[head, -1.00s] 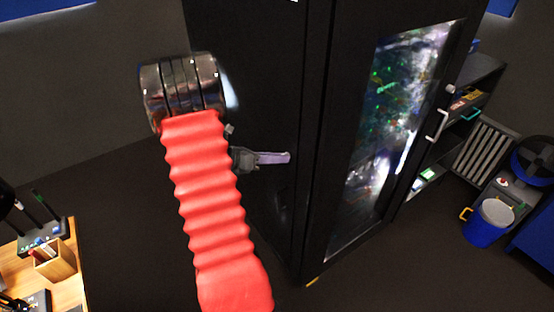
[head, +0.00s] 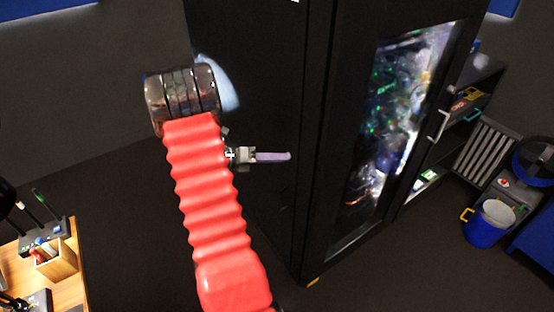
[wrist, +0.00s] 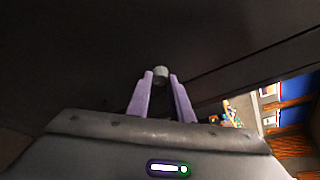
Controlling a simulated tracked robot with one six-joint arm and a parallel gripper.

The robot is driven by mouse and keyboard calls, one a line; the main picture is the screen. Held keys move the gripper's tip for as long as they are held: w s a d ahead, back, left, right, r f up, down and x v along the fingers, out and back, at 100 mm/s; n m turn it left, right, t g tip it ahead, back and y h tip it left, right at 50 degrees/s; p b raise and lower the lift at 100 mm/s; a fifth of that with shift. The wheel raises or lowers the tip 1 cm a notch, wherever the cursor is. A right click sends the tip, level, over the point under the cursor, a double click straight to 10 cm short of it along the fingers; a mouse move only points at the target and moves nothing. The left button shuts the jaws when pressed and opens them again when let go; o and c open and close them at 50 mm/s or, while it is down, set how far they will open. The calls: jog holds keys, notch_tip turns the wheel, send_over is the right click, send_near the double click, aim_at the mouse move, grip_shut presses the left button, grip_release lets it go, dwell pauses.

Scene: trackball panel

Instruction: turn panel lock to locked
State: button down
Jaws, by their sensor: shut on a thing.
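The panel lock shows in the wrist view as a small grey-green round knob (wrist: 161,73) on the dark panel face. My gripper (wrist: 162,80) has its two purple fingers on either side of the knob and is shut on it. In the head view my gripper (head: 288,156) reaches right, with its purple fingertips at the dark cabinet's side (head: 270,70). The lock itself cannot be made out there, and no lock markings are readable.
A tall dark cabinet with a bright glass-like window (head: 395,130) fills the middle. A shelf (head: 465,100), a radiator (head: 482,148) and a blue bucket (head: 490,222) stand at right. A wooden desk (head: 70,285) is at lower left. Dark floor between is clear.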

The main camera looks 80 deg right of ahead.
jog(key=shift+w+d, duration=0.1)
jog(key=shift+w, duration=0.05)
jog(key=c, duration=1.6)
grip_release()
jog(key=v, duration=1.3)
jog(key=shift+w+a+r, duration=0.15)
jog(key=shift+w+a, duration=0.1)
